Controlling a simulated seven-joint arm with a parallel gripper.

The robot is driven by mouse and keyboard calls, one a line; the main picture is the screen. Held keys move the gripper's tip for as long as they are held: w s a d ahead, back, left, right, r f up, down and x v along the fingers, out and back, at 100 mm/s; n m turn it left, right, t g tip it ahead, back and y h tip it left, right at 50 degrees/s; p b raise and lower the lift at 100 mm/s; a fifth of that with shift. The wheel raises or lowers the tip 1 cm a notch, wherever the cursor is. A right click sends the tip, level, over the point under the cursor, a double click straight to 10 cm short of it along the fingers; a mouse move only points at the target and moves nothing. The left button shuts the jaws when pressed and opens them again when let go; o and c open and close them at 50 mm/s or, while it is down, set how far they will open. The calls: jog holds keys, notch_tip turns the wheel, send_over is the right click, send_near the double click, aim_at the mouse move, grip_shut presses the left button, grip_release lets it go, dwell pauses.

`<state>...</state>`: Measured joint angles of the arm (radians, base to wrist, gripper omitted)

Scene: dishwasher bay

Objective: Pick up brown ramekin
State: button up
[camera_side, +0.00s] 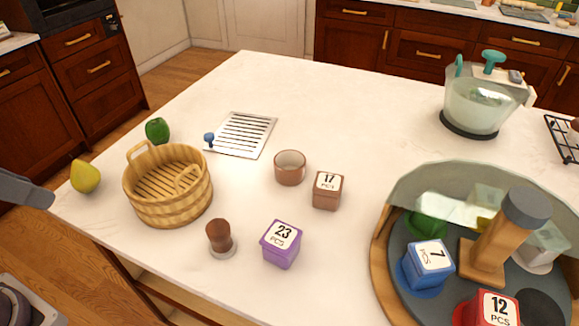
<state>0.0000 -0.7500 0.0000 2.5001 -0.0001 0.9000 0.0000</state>
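The brown ramekin (290,168) stands upright on the white countertop, near the middle of the picture. It is a small round cup with an open top, and it looks empty. It stands just left of and behind a brown box marked 17 (327,191), with a small gap between them. A dark grey part of my arm enters at the left edge, far from the ramekin. My gripper's fingers are not in view.
Counter behind the ramekin is clear.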

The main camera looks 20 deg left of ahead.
jog(key=o, duration=1.1)
jog(key=shift+o, duration=0.2)
